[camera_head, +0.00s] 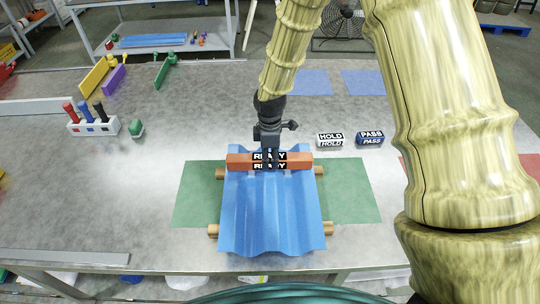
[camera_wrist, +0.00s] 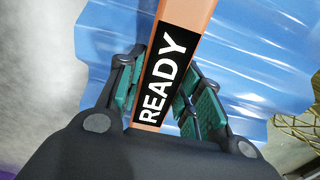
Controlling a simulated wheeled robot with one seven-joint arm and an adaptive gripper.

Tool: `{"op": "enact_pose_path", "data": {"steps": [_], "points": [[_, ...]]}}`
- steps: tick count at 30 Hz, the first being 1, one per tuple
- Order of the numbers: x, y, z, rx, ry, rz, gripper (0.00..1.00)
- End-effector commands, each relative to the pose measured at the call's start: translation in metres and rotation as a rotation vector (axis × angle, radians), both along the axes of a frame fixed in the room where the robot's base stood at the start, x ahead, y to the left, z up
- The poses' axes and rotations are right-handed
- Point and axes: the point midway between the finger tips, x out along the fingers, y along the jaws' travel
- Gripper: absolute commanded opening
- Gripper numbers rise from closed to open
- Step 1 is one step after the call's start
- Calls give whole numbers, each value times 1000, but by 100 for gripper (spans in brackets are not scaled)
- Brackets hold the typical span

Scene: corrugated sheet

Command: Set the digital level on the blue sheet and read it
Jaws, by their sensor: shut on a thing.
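The blue corrugated sheet (camera_head: 270,220) lies across two wooden rods on a green mat (camera_head: 350,200). The orange digital level (camera_head: 236,161) lies crosswise over the far part of the sheet, and its black label reads READY. My gripper (camera_head: 269,160) comes down from above at the level's middle and is shut on it. In the wrist view the level (camera_wrist: 190,22) runs between the green finger pads (camera_wrist: 160,95), with the blue sheet (camera_wrist: 255,60) beneath. I cannot tell whether the level touches the sheet's ridges. My fingers cover part of the label in the head view.
A HOLD block (camera_head: 330,140) and a PASS block (camera_head: 370,138) stand right of the level. A white holder (camera_head: 95,127) with several coloured-handled tools and a green object (camera_head: 136,128) are at left. The grey table between them and the sheet is clear.

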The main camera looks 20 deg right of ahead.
Motion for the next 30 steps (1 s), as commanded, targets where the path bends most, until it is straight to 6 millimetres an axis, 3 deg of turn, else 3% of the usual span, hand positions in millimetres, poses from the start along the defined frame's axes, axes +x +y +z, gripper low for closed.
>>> {"op": "enact_pose_path", "data": {"steps": [23, 24, 27, 30], "points": [[0, 0, -4, 1, -1, 0, 3], [0, 0, -4, 1, -1, 0, 39], [0, 0, -4, 0, -1, 0, 57], [0, 0, -4, 0, -1, 0, 60]]}}
